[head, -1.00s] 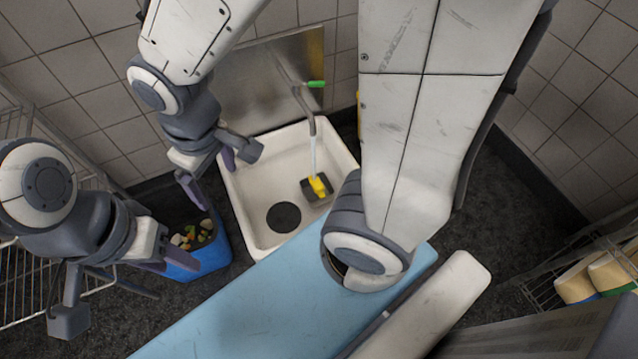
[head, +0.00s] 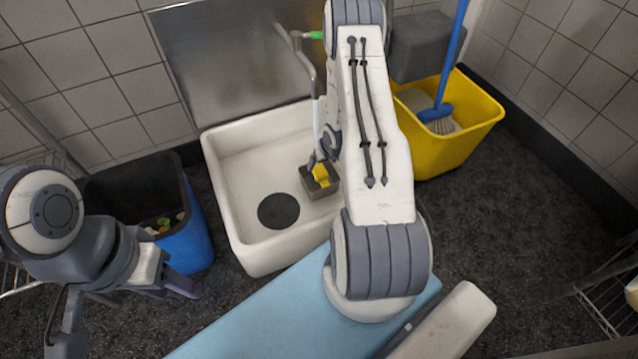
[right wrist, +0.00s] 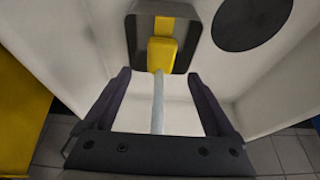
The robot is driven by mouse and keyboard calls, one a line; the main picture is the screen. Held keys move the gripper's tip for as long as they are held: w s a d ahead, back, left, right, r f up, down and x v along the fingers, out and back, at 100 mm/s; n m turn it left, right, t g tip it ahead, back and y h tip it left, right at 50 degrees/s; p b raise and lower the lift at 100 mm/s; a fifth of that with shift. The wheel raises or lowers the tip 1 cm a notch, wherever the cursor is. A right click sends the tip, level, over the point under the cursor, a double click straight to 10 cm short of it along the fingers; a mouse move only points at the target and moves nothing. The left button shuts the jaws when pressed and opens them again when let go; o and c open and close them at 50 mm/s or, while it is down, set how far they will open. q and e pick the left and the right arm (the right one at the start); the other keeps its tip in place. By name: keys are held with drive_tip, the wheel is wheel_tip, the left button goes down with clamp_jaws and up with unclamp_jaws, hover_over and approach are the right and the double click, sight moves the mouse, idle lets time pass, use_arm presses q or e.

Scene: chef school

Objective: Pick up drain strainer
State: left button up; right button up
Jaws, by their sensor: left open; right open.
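The white sink (head: 232,170) has a dark round disc (head: 278,211) on its floor, seen also in the right wrist view (right wrist: 252,22). Beside it sits a grey square piece (head: 327,189) with a yellow part (head: 320,174). I cannot tell for sure which is the drain strainer. The right wrist view shows the grey frame (right wrist: 137,45) and yellow part (right wrist: 162,52) just beyond my fingertips. My right gripper (right wrist: 158,80) is open and empty over the sink, partly hidden by my arm in the head view. My left gripper (head: 128,312) is open and empty at lower left.
A blue bin (head: 190,235) is at left, a yellow bucket (head: 450,150) with a brush at right. A light blue surface (head: 265,310) lies in front.

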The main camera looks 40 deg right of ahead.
sight(319, 169)
drive_tip(key=b+x, duration=0.1)
drive_tip(key=x, duration=0.1)
drive_tip(key=shift+w+f, duration=0.2)
drive_tip(key=shift+f, duration=0.2)
drive_tip(key=b+x, duration=0.4)
drive_tip(key=shift+s+a+f, duration=0.1)
drive_tip(key=shift+f, duration=0.55)
drive_tip(key=shift+r, duration=0.15)
clamp_jaws()
